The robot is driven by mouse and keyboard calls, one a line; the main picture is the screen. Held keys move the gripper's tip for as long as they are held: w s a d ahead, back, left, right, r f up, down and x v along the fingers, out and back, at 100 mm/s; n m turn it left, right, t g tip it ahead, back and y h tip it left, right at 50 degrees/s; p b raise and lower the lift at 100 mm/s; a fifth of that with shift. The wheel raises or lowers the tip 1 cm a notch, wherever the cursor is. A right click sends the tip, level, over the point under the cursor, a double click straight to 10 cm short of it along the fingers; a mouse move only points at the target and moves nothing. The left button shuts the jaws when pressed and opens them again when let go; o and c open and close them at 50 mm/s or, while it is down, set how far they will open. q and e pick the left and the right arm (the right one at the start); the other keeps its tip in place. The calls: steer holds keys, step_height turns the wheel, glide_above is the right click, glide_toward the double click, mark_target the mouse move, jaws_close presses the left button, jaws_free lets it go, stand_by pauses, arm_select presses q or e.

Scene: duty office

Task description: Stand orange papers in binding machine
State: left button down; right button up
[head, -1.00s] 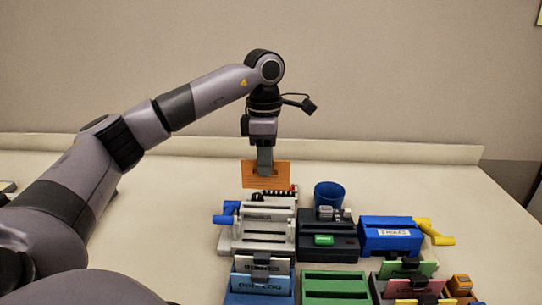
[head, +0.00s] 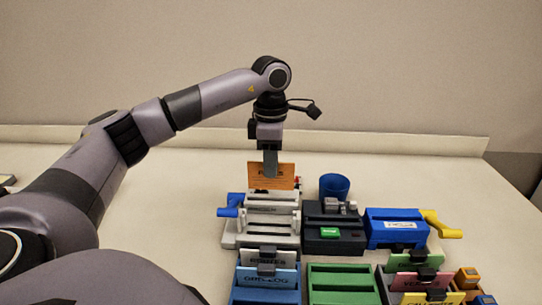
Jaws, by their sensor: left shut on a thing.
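The orange papers (head: 283,180) are a flat upright sheet or stack with dark print, at the middle of the head view. My left gripper (head: 270,172) points down and is shut on their upper part. The white-grey machine with a blue crank (head: 268,222), apparently the binding machine, stands just below them in the picture. The papers' lower edge is at the machine's rear top; I cannot tell whether it is in a slot or just above or behind. My right gripper is not in view.
Right of the white machine stand a dark machine with a green button (head: 335,240), a blue cup (head: 334,186) and a blue machine with a yellow crank (head: 396,229). In front are a blue holder (head: 265,296), a green tray (head: 343,283) and coloured cards.

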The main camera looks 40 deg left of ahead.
mark_target(271, 182)
arm_select(q)
steer(key=shift+f+b, duration=1.8)
steer(key=shift+f, duration=1.05)
steer(key=c, duration=0.9)
jaws_free()
steer(key=shift+r, duration=0.1)
